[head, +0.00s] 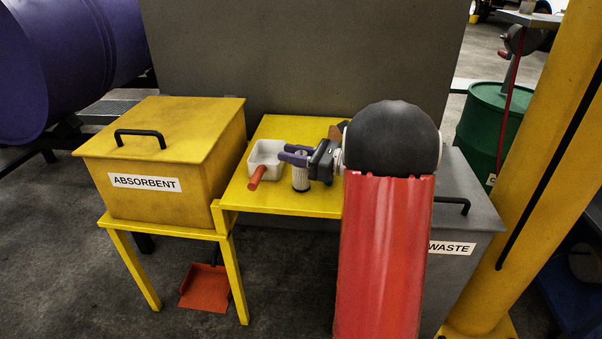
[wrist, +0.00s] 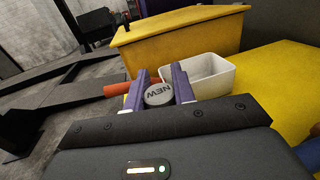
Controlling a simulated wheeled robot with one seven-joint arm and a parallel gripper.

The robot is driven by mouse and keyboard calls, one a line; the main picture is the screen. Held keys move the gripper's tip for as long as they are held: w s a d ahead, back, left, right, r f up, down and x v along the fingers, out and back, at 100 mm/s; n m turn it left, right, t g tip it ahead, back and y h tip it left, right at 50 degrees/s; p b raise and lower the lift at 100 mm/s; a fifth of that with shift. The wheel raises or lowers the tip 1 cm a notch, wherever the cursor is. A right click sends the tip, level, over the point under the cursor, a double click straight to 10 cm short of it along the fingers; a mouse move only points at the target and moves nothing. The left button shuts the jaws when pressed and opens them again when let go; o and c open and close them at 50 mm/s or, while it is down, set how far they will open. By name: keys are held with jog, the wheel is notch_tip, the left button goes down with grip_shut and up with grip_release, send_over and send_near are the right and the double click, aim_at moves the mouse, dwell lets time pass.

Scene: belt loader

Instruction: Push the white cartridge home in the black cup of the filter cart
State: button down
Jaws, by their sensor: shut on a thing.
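The white cartridge (head: 300,182) is a short pleated cylinder, upright at the yellow table. Its grey round end cap (wrist: 158,95), marked NEW, faces up in the wrist view. My gripper (head: 290,154) reaches in from the right, and its purple fingers are shut on the cartridge near its top. In the wrist view the fingers (wrist: 160,82) lie on either side of the cap. I cannot tell whether the cartridge's bottom touches the table. I cannot make out the black cup or the filter cart in either view.
A white tray (head: 252,160) stands just left of the cartridge, with a red-orange cylinder (head: 257,177) at its front. A yellow ABSORBENT box (head: 200,185) is further left. A grey WASTE bin (head: 480,220) and a yellow post (head: 540,150) are right. A grey panel (head: 300,60) stands behind.

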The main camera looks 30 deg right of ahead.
notch_tip(320, 180, up, 20)
jog(key=p, duration=0.2)
dwell(0.4)
jog(key=c, duration=1.8)
grip_release()
grip_shut()
jog(key=shift+s, duration=0.1)
